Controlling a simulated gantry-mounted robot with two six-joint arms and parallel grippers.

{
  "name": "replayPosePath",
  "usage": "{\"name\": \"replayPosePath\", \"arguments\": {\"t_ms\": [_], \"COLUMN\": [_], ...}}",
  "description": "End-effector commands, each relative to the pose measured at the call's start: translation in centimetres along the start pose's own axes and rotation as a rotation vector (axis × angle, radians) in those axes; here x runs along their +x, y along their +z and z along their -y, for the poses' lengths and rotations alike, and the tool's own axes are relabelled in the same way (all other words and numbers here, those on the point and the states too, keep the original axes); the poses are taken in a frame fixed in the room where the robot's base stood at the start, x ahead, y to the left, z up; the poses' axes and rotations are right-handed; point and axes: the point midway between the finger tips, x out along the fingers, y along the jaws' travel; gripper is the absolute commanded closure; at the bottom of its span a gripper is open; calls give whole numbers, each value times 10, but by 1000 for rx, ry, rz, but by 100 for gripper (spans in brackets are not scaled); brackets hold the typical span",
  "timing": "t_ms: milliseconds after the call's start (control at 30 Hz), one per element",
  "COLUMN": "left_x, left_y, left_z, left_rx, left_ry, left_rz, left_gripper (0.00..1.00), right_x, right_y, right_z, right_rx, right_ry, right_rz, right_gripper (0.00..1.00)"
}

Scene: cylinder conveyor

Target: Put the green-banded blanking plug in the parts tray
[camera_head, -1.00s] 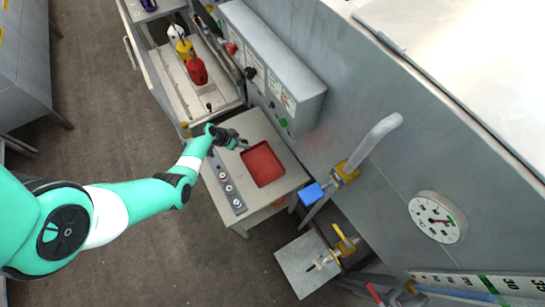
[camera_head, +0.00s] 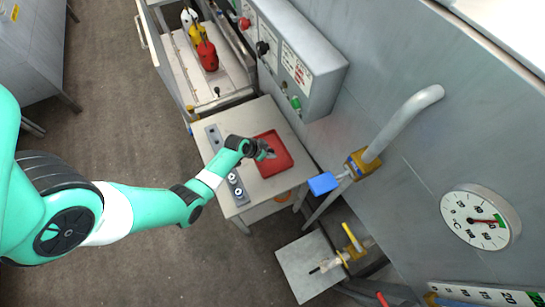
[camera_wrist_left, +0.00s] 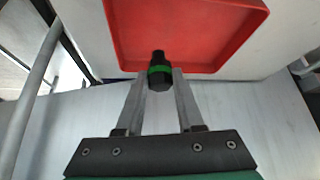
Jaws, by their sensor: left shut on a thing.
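The green-banded blanking plug (camera_wrist_left: 160,78) is a dark plug with a bright green ring. My left gripper (camera_head: 268,152) is shut on it, with the plug between the fingertips in the left wrist view. The parts tray (camera_head: 284,162) is a shallow red square tray on the small grey table. The plug is too small to make out in the head view. My right gripper is not in view.
A grey strip with pale round plugs (camera_head: 238,191) lies along the table's left side, partly behind my arm. A control box (camera_head: 300,60) stands behind the table. A blue-handled valve (camera_head: 323,183) is right of it. Red, yellow and white items (camera_head: 207,55) stand farther back.

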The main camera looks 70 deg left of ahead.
Motion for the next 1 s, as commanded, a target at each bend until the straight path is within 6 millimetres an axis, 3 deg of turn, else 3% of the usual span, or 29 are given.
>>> {"name": "replayPosePath", "arguments": {"t_ms": [267,500,867,900,1000], "left_x": [13,44,47,47,46], "left_y": [4,22,24,24,24], "left_z": [-11,-16,-16,-16,-16], "left_rx": [1,-1,0,0,0], "left_ry": [0,0,-1,-1,-1], "left_rz": [1,1,-1,-1,-1], "left_gripper": [100,100,100,60,42], "right_x": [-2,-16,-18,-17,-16], "right_y": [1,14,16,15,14], "right_z": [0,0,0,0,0], "right_rx": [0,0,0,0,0], "right_ry": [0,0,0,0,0], "right_rz": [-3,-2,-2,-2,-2], "right_gripper": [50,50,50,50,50]}}
